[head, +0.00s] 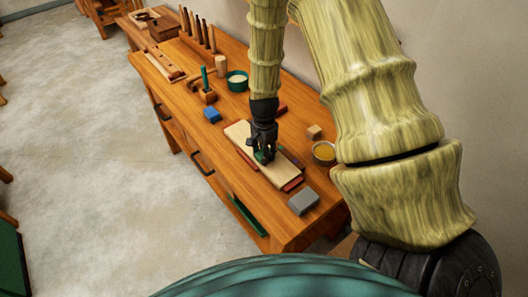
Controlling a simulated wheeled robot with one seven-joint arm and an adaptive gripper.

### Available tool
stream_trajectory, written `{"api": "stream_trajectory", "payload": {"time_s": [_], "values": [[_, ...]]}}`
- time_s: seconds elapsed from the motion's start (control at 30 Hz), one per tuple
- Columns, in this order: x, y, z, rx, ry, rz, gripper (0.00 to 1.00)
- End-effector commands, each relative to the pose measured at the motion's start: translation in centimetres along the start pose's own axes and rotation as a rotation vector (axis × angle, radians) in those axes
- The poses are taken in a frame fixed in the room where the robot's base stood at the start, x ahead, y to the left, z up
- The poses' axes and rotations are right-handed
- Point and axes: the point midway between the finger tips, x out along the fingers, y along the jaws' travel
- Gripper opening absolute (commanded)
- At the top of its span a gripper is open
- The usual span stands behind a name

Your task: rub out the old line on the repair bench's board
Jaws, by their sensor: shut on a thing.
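The repair bench (225,165) is a long wooden bench running diagonally through the head view. A pale cream board (284,172) lies flat on its near part, with reddish-brown pieces along its edges. My dark gripper (262,156) points down over the middle of the board, shut on a small dark green thing (260,157). The green thing is mostly hidden by the fingers. It is at or just above the board; I cannot tell whether it touches. No line can be made out on the board at this size.
A grey block (303,202), a blue block (212,115), a beige cube (314,132) and a bowl of yellow stuff (324,152) stand around the board. A green bowl (237,81) and a tool rack (198,34) are farther along. Open floor (90,150) lies left.

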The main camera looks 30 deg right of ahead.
Motion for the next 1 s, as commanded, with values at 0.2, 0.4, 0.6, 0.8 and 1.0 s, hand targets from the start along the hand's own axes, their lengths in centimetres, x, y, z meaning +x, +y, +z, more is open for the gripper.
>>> {"api": "stream_trajectory", "payload": {"time_s": [0.2, 0.4, 0.6, 0.8, 1.0], "values": [[-0.1, 0.0, -0.2, 0.001, 0.0, 0.0, 0.16], [-0.2, 0.0, -1.2, 0.001, 0.0, 0.0, 0.16], [-0.2, 0.0, -2.3, 0.002, 0.0, -0.001, 0.16], [-0.2, 0.0, -3.0, 0.0, 0.001, -0.001, 0.16], [-0.2, 0.0, -2.6, -0.001, 0.0, 0.0, 0.16]]}}
